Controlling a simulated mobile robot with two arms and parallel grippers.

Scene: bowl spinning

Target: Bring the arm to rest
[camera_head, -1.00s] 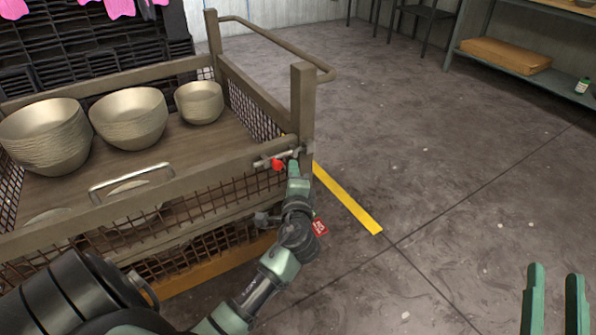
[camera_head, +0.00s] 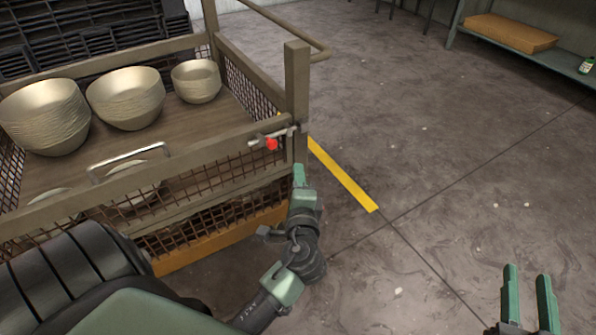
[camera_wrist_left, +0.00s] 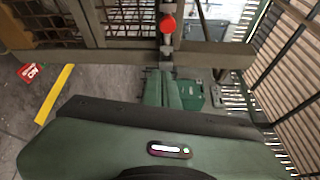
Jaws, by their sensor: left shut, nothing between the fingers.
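My left arm comes in from the lower left in the head view. Its gripper (camera_head: 299,177) is just below the cart's corner latch, apart from it, and is shut with nothing in it. The green fingers also show shut together in the left wrist view (camera_wrist_left: 162,90). The latch's red knob (camera_head: 271,144) is on the cart's top rail and shows above the fingers in the left wrist view (camera_wrist_left: 168,25). My right gripper (camera_head: 528,296) is at the lower right over bare floor, with its two green fingers apart and empty.
The mesh-sided cart (camera_head: 205,143) holds stacks of beige bowls (camera_head: 126,97). A metal handle (camera_head: 130,157) is on its front rail. A yellow strip (camera_head: 342,176) lies on the floor beside it. A shelf with a cardboard box (camera_head: 510,32) stands at the back right. The middle floor is clear.

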